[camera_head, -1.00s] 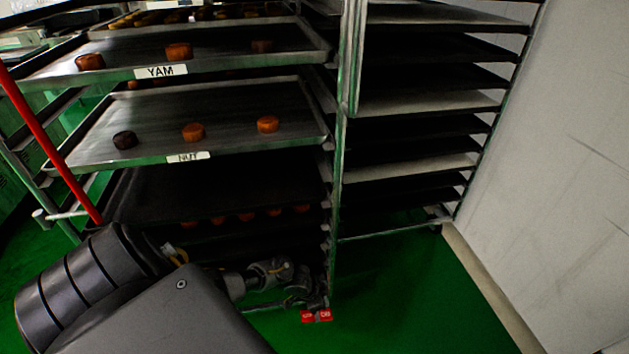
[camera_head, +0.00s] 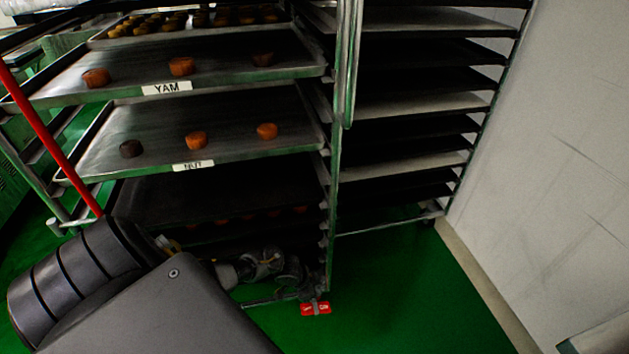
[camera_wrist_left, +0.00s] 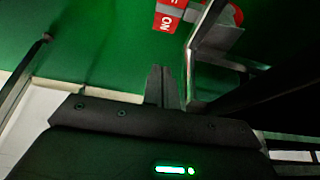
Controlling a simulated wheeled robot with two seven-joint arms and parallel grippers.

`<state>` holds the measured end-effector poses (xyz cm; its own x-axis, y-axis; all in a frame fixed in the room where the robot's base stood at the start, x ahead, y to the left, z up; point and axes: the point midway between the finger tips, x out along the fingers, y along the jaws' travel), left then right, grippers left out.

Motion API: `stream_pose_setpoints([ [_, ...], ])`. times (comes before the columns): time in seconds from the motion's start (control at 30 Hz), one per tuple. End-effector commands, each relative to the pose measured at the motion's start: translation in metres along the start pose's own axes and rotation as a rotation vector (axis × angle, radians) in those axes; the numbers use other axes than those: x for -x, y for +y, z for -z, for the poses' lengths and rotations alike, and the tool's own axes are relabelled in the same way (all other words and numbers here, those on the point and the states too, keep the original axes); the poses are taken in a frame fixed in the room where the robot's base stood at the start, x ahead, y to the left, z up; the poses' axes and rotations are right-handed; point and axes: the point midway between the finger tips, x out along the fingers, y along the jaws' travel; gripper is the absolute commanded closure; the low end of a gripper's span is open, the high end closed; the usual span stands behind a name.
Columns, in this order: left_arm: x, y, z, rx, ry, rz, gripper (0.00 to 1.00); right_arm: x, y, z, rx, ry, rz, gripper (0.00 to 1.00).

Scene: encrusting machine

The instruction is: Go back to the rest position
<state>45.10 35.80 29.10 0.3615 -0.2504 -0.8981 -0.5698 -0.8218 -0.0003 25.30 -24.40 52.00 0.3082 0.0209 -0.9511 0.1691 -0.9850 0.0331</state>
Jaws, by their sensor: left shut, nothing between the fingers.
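My left arm reaches in from the lower left in the head view. My left gripper (camera_head: 301,288) is low at the foot of the baking rack, dark and hard to make out against it. In the left wrist view its two dark fingers (camera_wrist_left: 162,85) are together with nothing between them. No food or tray touches them. My right gripper is not in view.
A tray labelled YAM (camera_head: 215,78) and one labelled NUT (camera_head: 95,160) carry round cakes. A second rack (camera_head: 420,105) stands to the right, beside a pale wall (camera_head: 560,170). A red ON tag (camera_head: 315,308) is near the gripper. Green floor lies free at lower right.

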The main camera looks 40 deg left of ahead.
Motion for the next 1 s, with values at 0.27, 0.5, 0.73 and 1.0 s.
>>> stream_pose_setpoints([
  [0.27,0.001,0.0,0.0,0.001,0.0,0.001,1.0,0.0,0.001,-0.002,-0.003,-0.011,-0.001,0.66],
  [0.5,0.0,0.0,0.0,0.0,0.0,0.0,1.0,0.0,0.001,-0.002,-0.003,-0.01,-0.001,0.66],
  [0.73,-0.001,0.01,0.005,-0.011,0.002,0.006,1.0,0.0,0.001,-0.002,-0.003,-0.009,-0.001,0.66],
  [1.0,0.032,0.1,0.035,-0.017,-0.01,0.108,1.0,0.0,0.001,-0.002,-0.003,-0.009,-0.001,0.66],
])
